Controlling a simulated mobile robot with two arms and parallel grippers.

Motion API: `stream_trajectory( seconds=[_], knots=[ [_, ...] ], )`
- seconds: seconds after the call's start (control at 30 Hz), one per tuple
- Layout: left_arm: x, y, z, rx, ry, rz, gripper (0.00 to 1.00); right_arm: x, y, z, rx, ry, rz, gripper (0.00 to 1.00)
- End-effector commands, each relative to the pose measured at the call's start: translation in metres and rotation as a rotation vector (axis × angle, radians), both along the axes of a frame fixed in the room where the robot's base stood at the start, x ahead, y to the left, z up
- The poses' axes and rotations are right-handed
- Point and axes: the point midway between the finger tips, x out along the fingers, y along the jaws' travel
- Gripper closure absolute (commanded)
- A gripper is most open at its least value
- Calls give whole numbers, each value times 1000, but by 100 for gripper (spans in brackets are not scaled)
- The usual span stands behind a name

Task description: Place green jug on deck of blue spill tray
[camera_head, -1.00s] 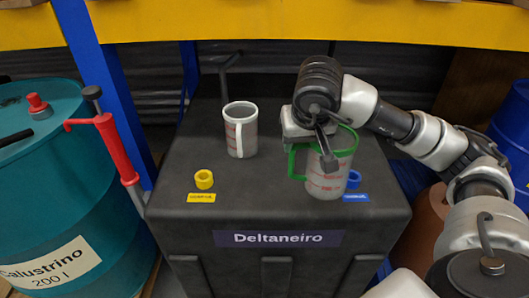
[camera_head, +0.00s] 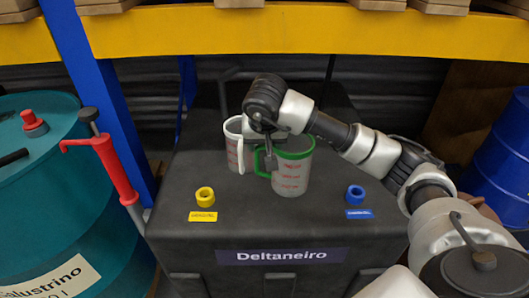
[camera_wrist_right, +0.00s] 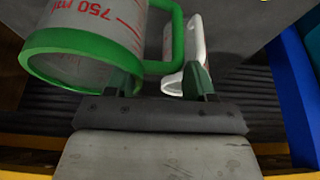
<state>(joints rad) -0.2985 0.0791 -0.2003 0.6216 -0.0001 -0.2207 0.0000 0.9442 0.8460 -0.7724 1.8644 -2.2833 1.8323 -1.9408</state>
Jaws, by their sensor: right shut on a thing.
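The green jug (camera_head: 292,174), a clear measuring jug with green rim and handle and red markings, is over the black box (camera_head: 330,215) labelled Deltaneiro. My right gripper (camera_head: 268,158) is shut on its handle; the handle also shows between the fingers in the right wrist view (camera_wrist_right: 178,40). I cannot tell whether the jug's base touches the box top. A white-rimmed jug (camera_head: 233,150) stands just left of it, partly hidden by my gripper. I see no tray that is plainly blue; a blue label (camera_head: 359,214) lies on the box's top. My left gripper is not in view.
A yellow ring (camera_head: 205,197) and yellow label (camera_head: 203,216) are at the box's front left, a blue ring (camera_head: 355,194) at its front right. A teal drum (camera_head: 70,190) with a red-handled pump (camera_head: 115,168) stands left. A blue post (camera_head: 100,90) and yellow beam (camera_head: 300,33) frame the back.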

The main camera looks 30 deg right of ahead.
Motion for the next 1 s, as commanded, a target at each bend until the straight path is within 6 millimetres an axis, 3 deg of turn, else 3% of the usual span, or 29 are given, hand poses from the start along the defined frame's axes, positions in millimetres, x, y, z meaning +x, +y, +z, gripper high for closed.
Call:
stream_trajectory(
  seconds=[0.3, 0.7, 0.73, 0.87, 1.0],
  knots=[
    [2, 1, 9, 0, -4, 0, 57, 0, 1, -38, 1, 2, 1, 92],
    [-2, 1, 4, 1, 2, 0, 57, 1, 0, -45, -1, -2, 1, 92],
    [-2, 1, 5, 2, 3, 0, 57, 1, 1, -44, 0, -1, 1, 43],
    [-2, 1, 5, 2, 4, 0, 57, 1, 1, -43, 0, 0, 1, 23],
    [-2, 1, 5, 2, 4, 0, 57, 1, 1, -43, 0, 0, 1, 20]
  ],
)
